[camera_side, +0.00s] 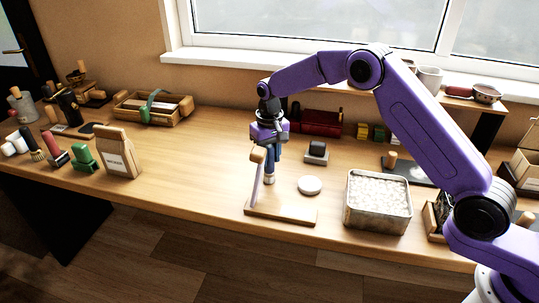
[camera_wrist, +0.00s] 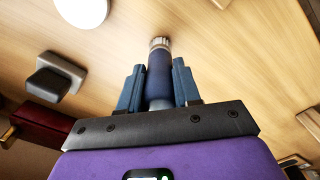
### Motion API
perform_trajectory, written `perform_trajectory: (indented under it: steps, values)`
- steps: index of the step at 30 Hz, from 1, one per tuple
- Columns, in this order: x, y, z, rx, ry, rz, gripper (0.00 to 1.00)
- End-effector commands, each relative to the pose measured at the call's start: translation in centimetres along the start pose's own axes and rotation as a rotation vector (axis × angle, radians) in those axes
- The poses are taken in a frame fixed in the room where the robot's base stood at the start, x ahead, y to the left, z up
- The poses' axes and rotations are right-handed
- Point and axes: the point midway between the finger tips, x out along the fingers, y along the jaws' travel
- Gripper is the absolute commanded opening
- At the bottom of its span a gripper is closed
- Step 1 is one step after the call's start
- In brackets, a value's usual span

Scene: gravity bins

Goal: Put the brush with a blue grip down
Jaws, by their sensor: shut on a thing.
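My gripper (camera_side: 271,152) points down over the middle of the table, its two blue fingers closed on the brush. In the wrist view the brush with a blue grip (camera_wrist: 159,60) stands between the fingers (camera_wrist: 159,80), its dark blue grip clamped and its pale, metal-ringed end pointing away from me. In the side view the brush's pale lower end (camera_side: 269,179) hangs straight down, close behind a wooden stand (camera_side: 290,214). Whether that end touches the table cannot be told. The stand's post and knob partly cover the gripper.
A white round disc (camera_side: 310,185) lies right of the brush, with a grey block (camera_side: 317,152) behind it. A tin of white pieces (camera_side: 377,231) stands farther right. The table between bag and stand is clear.

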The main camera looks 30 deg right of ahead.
Motion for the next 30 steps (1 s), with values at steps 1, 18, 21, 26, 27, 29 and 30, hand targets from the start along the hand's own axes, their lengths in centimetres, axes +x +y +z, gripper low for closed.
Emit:
perform_trajectory:
  steps: [1,18,21,26,27,29,30]
  values:
    - [-0.1,0.0,0.0,0.0,0.001,0.0,0.0]
    - [0.2,0.0,0.0,0.0,0.0,0.0,0.58]
    - [0.1,0.0,0.0,0.0,0.001,0.0,0.58]
    - [-1.1,0.0,-0.1,0.0,0.003,-0.001,0.58]
    - [-1.7,-0.1,-0.1,-0.001,0.004,-0.001,0.58]
    - [-2.8,-0.1,-0.1,-0.001,0.005,-0.001,0.58]
    - [-3.6,0.0,-0.1,0.0,0.005,-0.001,0.58]
